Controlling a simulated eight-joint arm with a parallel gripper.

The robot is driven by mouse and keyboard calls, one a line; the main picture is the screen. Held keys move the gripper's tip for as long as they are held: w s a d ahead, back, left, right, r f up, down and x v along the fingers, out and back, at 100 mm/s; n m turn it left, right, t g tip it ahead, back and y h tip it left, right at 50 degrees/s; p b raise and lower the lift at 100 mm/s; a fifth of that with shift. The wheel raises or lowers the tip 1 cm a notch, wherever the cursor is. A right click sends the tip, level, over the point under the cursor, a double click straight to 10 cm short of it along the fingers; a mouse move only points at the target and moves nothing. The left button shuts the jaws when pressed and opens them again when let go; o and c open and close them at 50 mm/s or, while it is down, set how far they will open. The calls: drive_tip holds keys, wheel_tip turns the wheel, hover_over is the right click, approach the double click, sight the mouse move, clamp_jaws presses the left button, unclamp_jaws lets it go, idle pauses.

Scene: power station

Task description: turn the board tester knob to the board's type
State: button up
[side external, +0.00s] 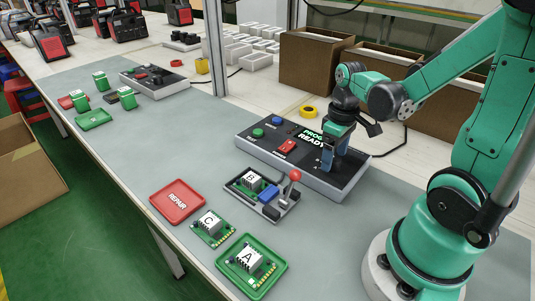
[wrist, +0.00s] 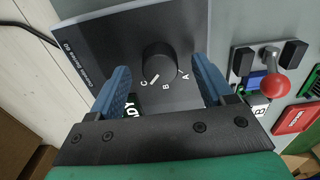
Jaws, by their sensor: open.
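The tester box (side external: 290,158) is a grey case with a dark top and a lit display reading "PROG READY". In the wrist view its round black knob (wrist: 160,62) has letters A, B and C around it; its white mark points to the lower left, nearest C. My gripper (wrist: 160,66) is open, with a blue finger on either side of the knob, apart from it as far as I can tell. In the side view my gripper (side external: 329,158) is low over the box's right end and hides the knob. Board B (side external: 250,181) sits in the grey fixture (side external: 262,204).
The fixture has a red-balled lever (side external: 295,176). Board C (side external: 210,225) lies on the table, and board A (side external: 248,257) lies in a green tray (side external: 281,268). A red REPAIR tray (side external: 172,212) is at left. Cardboard boxes (side external: 315,62) stand behind the tester.

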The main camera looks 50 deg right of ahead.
drive_tip(key=shift+f, duration=0.2)
clamp_jaws()
drive_tip(key=shift+n, duration=0.3)
drive_tip(key=n, duration=0.3)
drive_tip(key=shift+n, duration=2.6)
